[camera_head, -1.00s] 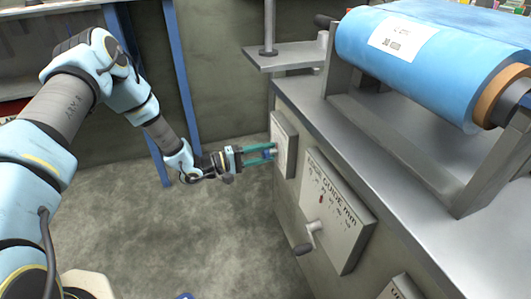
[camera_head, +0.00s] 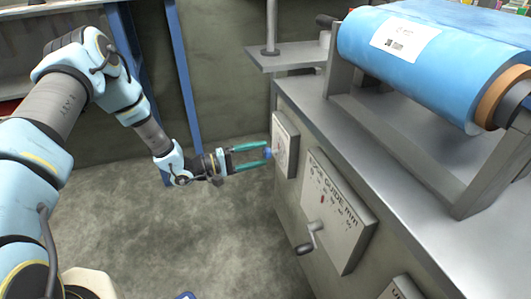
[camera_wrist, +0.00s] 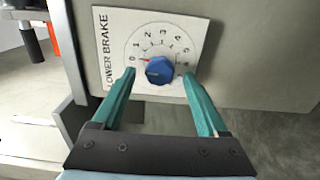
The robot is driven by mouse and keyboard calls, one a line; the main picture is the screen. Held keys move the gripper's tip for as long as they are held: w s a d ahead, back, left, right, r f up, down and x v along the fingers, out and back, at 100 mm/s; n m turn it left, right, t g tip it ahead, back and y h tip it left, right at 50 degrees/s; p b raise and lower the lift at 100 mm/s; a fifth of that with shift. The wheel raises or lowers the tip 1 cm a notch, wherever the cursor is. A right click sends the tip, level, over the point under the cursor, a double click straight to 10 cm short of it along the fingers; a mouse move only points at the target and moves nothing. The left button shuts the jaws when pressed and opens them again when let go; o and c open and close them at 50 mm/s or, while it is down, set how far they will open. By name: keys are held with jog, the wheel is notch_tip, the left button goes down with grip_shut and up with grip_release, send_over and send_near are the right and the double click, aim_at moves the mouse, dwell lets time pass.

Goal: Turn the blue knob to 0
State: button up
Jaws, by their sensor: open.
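The blue knob (camera_wrist: 160,70) sits on a white dial plate (camera_wrist: 120,25) marked LOWER BRAKE, with a numbered scale around it. A small red mark shows at the knob's upper left, on the low-number side of the scale. The knob also shows in the head view (camera_head: 268,153), on the machine's left side. My gripper (camera_wrist: 158,75) is open, with its green fingertips apart to the left and right of the knob in the wrist view. In the head view my gripper (camera_head: 262,155) points at the plate. I cannot tell whether the tips overlap the knob in depth.
A second plate with a crank handle (camera_head: 310,240) sits nearer on the same machine side. A blue film roll (camera_head: 430,65) rests in a frame on top. A blue post (camera_head: 183,80) stands behind my arm.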

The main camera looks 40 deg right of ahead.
jog(key=v, duration=0.7)
jog(key=shift+a, duration=0.35)
jog(key=shift+w, duration=0.15)
